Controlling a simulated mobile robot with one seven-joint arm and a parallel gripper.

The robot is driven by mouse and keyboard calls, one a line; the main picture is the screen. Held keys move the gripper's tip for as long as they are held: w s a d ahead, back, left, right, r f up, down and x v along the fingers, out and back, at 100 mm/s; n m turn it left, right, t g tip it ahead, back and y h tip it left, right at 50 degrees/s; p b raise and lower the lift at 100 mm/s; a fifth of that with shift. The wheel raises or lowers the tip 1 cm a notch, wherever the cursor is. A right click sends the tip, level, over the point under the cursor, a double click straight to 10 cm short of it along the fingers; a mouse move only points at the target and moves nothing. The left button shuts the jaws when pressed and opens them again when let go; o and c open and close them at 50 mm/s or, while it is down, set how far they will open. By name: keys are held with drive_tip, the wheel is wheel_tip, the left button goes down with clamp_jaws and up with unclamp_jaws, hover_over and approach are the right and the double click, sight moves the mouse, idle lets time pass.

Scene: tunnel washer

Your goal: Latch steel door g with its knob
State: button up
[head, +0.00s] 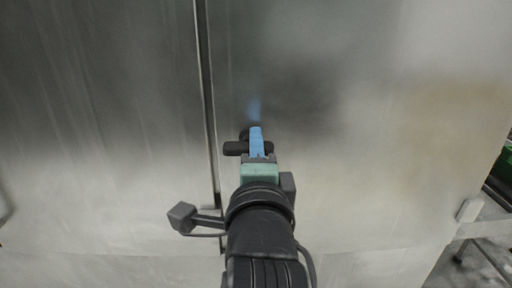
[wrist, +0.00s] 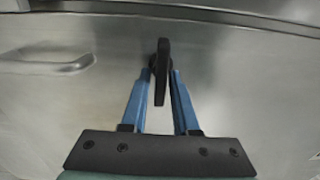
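The steel door (head: 330,110) fills the right of the head view, and its brushed face also fills much of the wrist view (wrist: 235,90). Its knob (head: 234,148) is a black bar handle near the door's left edge, lying about level in the head view. In the wrist view the knob (wrist: 161,70) stands between the blue fingers of my gripper (wrist: 161,78). A narrow gap seems to show on each side of it, so the fingers are around the knob, not clamped. In the head view my gripper (head: 256,138) covers part of the knob.
A vertical seam (head: 207,90) runs just left of the knob, with another steel panel (head: 100,110) beyond it. A grey bracket and rail (head: 470,212) stand at the right edge.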

drive_tip(key=shift+o, duration=0.9)
drive_tip(key=shift+s, duration=0.1)
drive_tip(key=s+p, duration=1.2)
drive_tip(key=p, duration=0.1)
drive_tip(key=shift+s+p, duration=0.35)
drive_tip(key=shift+s, duration=0.05)
drive_tip(key=shift+w, duration=0.1)
wheel_tip(320, 180, up, 21)
drive_tip(key=s+a+n+t+b, duration=0.1)
drive_tip(key=s+n+t+b, duration=0.1)
drive_tip(key=n+t+b, duration=0.7)
drive_tip(key=n+b, duration=0.6)
drive_tip(key=n, duration=0.3)
